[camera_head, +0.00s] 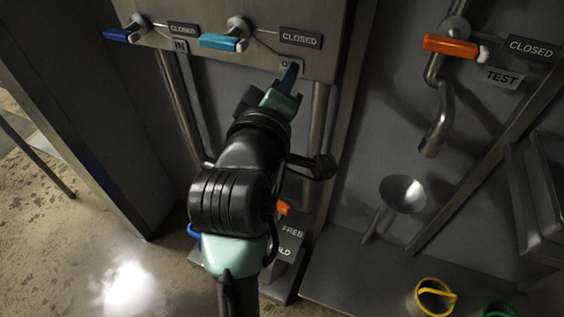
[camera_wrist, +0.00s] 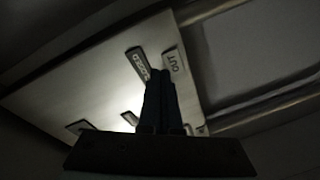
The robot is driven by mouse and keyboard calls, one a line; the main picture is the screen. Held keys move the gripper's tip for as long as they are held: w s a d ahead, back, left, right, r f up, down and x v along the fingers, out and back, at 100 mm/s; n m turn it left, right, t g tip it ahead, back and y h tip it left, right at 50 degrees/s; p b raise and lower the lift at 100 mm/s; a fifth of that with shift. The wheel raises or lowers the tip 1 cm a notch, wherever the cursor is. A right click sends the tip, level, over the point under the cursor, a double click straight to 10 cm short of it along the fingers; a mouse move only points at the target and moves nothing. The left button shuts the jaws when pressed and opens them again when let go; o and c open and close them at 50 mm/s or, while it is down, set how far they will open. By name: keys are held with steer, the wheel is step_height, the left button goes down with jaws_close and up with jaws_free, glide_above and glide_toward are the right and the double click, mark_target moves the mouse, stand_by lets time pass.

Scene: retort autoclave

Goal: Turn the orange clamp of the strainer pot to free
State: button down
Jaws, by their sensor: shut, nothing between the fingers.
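The orange clamp (camera_head: 283,208) shows as a small piece low in the head view, just right of my arm. The rest of it and the strainer pot are mostly hidden behind my arm. A label reading FREE (camera_head: 291,232) sits below the clamp, with a partly covered second word under it. My gripper (camera_head: 290,72) is shut and empty, well above the clamp, at the lower edge of the valve panel by the OUT label. In the wrist view its closed fingers (camera_wrist: 160,78) point at the panel. The clamp is not seen there.
The valve panel (camera_head: 260,62) carries a blue handle (camera_head: 118,35) and a light-blue handle (camera_head: 219,42), both by CLOSED labels. An orange TEST valve handle (camera_head: 451,46) is at upper right, a funnel (camera_head: 403,193) below it. Vertical pipes (camera_head: 318,110) run beside my arm.

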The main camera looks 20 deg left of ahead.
mark_target(275, 203)
steer(key=s+a+f+n+g+p, duration=0.3)
steer(key=a+f+n+g+p, duration=0.3)
steer(key=f, duration=0.5)
steer(key=s+d+f+n+g+h+p, duration=0.25)
steer(key=s+f+n+h+p, duration=0.2)
steer(key=s+f+n, duration=0.85)
steer(key=b+x, duration=0.1)
steer(key=x, duration=0.3)
steer(key=w+r+b+x, duration=0.1)
steer(key=b+x, duration=0.1)
steer(key=x, duration=0.2)
steer(key=b+x, duration=0.1)
steer(key=x, duration=0.4)
steer(key=shift+w+a+r+b, duration=0.15)
steer(key=shift+w+a+b, duration=0.1)
steer(key=shift+a+b, duration=0.05)
